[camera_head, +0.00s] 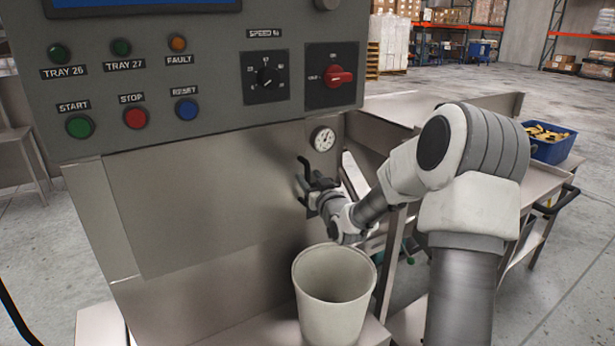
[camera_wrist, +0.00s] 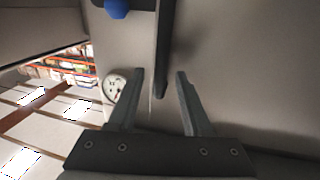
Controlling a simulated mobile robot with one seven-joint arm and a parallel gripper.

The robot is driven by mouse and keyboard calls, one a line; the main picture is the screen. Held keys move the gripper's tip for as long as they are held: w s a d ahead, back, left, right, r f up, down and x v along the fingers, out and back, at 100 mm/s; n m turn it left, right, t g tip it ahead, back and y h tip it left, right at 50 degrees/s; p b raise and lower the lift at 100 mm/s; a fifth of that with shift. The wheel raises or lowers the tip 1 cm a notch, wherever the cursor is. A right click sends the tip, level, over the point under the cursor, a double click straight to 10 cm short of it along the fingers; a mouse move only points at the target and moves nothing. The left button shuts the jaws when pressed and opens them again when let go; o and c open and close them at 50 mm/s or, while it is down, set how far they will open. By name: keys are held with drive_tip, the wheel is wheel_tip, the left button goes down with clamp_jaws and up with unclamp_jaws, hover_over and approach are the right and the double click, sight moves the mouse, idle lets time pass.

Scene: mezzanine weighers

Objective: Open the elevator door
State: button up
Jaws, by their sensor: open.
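A grey metal front panel (camera_head: 200,200), perhaps the elevator door, fills the space under the control box. A dark handle (camera_head: 303,166) stands out near its right edge, partly hidden by my gripper. My gripper (camera_head: 312,183) is open right at this handle. In the wrist view, the open fingers of my gripper (camera_wrist: 160,73) stand on either side of a dark bar, the handle (camera_wrist: 161,45). The bar reaches in between the fingertips. A gap shows on both sides of it, so the fingers are not closed on it. The panel looks shut.
The control box (camera_head: 210,85) with buttons and knobs overhangs the panel. A round gauge (camera_head: 322,138) sits just above the handle. A pale bin (camera_head: 334,295) stands below my wrist. A metal table with a blue crate (camera_head: 550,143) is at right. Floor lies open beyond.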

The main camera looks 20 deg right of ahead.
drive_tip(key=shift+w, duration=1.05)
clamp_jaws()
idle(0.7)
